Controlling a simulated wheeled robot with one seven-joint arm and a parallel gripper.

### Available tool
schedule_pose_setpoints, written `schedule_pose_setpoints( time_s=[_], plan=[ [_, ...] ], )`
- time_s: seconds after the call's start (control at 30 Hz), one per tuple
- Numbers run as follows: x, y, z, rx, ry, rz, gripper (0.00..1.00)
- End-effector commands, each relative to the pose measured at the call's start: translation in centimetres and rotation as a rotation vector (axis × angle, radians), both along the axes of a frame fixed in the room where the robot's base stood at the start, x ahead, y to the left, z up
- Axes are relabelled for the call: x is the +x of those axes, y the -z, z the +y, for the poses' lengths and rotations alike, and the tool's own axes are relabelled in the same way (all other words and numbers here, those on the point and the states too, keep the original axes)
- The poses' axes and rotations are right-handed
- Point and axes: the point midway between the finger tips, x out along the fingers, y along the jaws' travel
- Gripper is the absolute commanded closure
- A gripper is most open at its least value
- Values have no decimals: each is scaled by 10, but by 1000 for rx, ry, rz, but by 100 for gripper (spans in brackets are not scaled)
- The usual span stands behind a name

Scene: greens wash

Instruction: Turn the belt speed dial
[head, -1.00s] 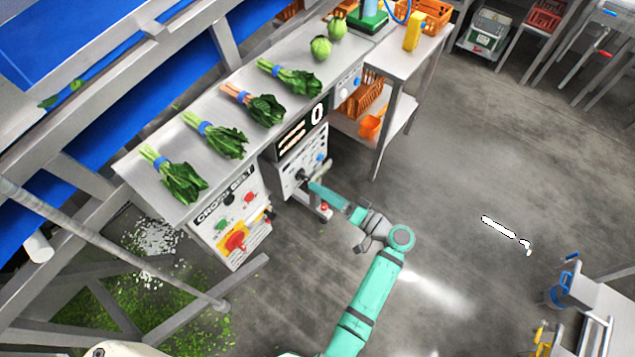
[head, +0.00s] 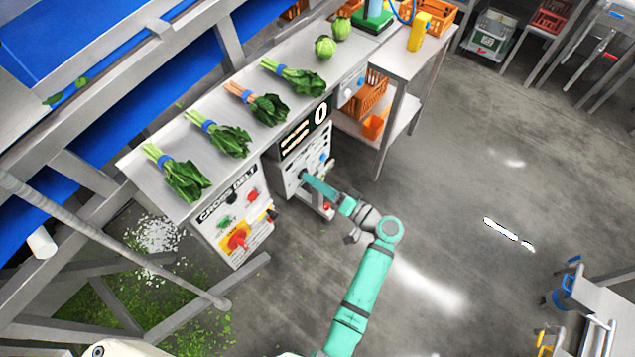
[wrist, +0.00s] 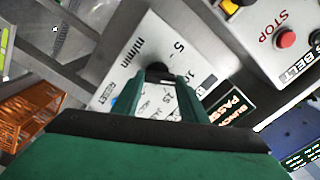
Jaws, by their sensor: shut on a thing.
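The belt speed dial is a dark round knob (wrist: 157,70) on a white panel marked "m/min", "5" and "15" in the wrist view. My gripper (wrist: 158,84) is shut on it, with one green finger on each side. The fingers and their shadow hide part of the dial and its scale. In the head view my gripper (head: 305,176) reaches the white control panel (head: 290,177) below the bench, and its tip covers the dial there. The pointer's setting cannot be made out.
A display (head: 305,130) reading 0 sits above the panel. The cross belt box (head: 230,205) with red and green buttons stands left of it. Several bunches of greens lie on the steel bench (head: 150,190). A side table (head: 400,72) stands to the right. The floor behind my arm is clear.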

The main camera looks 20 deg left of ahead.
Motion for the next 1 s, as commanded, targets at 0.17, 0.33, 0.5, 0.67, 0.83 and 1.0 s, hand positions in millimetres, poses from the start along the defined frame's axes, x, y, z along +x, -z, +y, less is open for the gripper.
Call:
schedule_pose_setpoints(
  time_s=[0.17,0.33,0.5,0.67,0.83,1.0],
  plan=[
    [-4,2,4,-1,-13,3,83],
    [-3,1,-1,1,-10,7,83],
    [-2,1,-1,14,-7,39,83],
    [-2,0,0,41,-7,112,83],
    [-1,-1,1,87,-8,237,83],
    [0,-1,1,141,-9,387,83]
  ],
)
